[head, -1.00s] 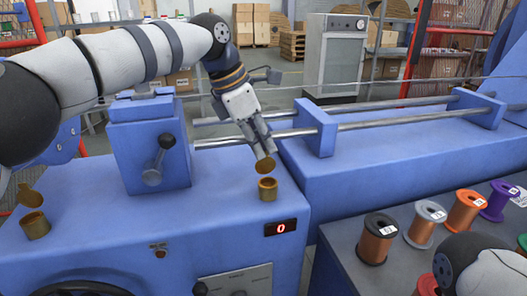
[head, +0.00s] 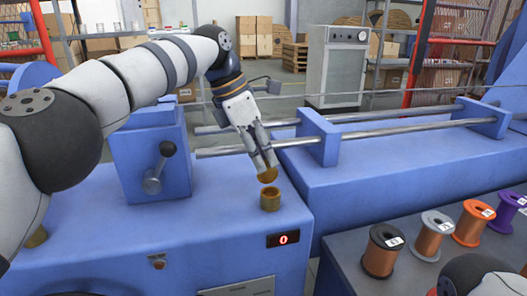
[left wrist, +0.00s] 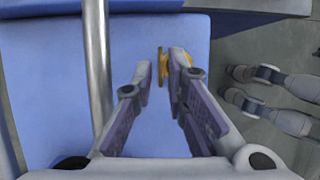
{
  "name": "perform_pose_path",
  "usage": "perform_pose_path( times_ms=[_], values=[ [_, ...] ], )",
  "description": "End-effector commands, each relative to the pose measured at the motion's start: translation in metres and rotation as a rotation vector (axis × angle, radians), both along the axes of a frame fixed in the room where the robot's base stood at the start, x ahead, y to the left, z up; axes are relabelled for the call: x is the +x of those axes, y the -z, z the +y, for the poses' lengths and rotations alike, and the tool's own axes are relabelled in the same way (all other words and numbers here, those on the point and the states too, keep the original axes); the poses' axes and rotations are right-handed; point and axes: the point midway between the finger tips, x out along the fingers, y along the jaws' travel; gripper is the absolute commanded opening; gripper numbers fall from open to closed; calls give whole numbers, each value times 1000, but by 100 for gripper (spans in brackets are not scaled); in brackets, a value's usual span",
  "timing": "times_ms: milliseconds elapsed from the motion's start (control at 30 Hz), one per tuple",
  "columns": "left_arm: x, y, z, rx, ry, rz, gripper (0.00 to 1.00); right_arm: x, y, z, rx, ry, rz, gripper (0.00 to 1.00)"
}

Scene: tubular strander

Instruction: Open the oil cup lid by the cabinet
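A brass oil cup (head: 270,201) stands upright on the blue machine top, near its right front corner. Its lid (head: 268,175) is raised and tilted above the rim. My left gripper (head: 267,166) points down with its fingertips at the lid. In the left wrist view the fingers (left wrist: 165,66) are apart, and the yellow-brown lid (left wrist: 161,67) shows edge-on in and behind the gap. The cup is largely hidden there. A second brass cup (head: 37,238) is mostly covered by my left arm. My right gripper's fingers (left wrist: 228,83) appear parted at the right of the wrist view.
A red digital display (head: 283,240) sits on the front face below the cup. A lever block (head: 145,150) stands left, with steel rods (head: 390,130) behind. Several wire spools (head: 383,250) stand on a dark table at right. A white cabinet (head: 336,65) is in the background.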

Motion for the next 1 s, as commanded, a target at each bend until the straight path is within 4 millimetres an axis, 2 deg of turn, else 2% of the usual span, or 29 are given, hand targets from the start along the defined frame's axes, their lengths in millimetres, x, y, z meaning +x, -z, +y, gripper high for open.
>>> perform_pose_path(
  times_ms=[333, 467, 500, 633, 833, 1000],
  values=[
    [1, -7, 0, -7, 0, -8, 24, 0, 0, 0, 0, 0, -1, 12],
    [-1, -26, 8, -6, -2, -9, 24, 0, 0, 0, 0, 0, -1, 12],
    [-2, -34, 12, -6, -3, -8, 24, 1, 0, 0, 0, 0, -1, 12],
    [-7, -31, 36, -5, 0, -5, 24, 0, 0, 0, 0, 0, -1, 12],
    [-18, -31, 91, -6, -3, -6, 24, 0, 0, 0, 0, 0, -1, 12],
    [-25, -31, 120, -6, -2, -6, 24, 0, 0, 0, 0, 0, -1, 12]
  ],
)
